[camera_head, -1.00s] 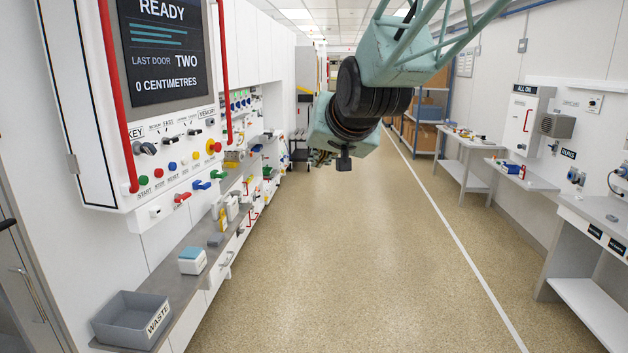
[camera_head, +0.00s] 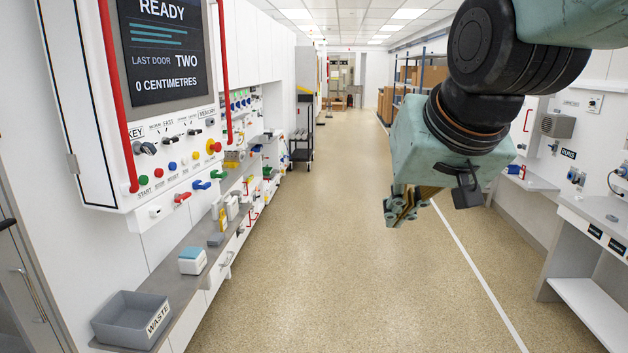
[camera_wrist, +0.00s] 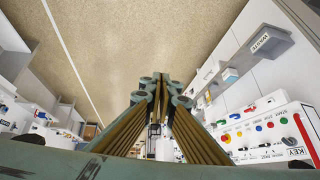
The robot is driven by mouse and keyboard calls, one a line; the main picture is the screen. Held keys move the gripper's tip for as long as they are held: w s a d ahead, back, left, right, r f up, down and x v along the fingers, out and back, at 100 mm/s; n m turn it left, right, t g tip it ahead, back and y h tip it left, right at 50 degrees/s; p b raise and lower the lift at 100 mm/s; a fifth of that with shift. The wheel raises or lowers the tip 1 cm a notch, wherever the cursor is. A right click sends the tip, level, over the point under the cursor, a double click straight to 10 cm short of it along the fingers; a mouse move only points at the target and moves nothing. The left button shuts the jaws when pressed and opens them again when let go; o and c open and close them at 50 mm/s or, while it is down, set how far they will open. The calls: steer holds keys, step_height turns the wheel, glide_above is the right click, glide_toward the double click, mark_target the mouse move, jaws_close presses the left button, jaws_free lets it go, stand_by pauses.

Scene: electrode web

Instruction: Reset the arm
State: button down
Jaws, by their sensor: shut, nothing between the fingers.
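My gripper (camera_head: 402,212) hangs over the open aisle in the head view, right of the middle, apart from the walls and benches. Its fingers are shut with nothing between them. In the wrist view the shut gripper (camera_wrist: 160,95) fills the middle, its brown finger bars running together toward the tips. My arm comes in from the upper right of the head view and covers part of the right-hand benches.
A control panel (camera_head: 168,160) with a READY screen (camera_head: 163,50) stands at left. Below it a shelf (camera_head: 178,285) carries a grey WASTE tray (camera_head: 108,318) and a blue-lidded box (camera_head: 192,262). A dark cart (camera_head: 301,140) stands farther back. The aisle floor (camera_head: 320,290) is clear.

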steer(key=s+d+f+g, duration=0.1)
steer(key=s+d+f, duration=0.2)
steer(key=s, duration=1)
steer(key=s+d+f+g+h, duration=0.1)
steer(key=s+d+f+g, duration=0.1)
steer(key=s, duration=1.1)
steer(key=shift+s+d+f+g, duration=0.25)
steer(key=shift+d+f+g, duration=0.05)
steer(key=shift+d+f, duration=0.5)
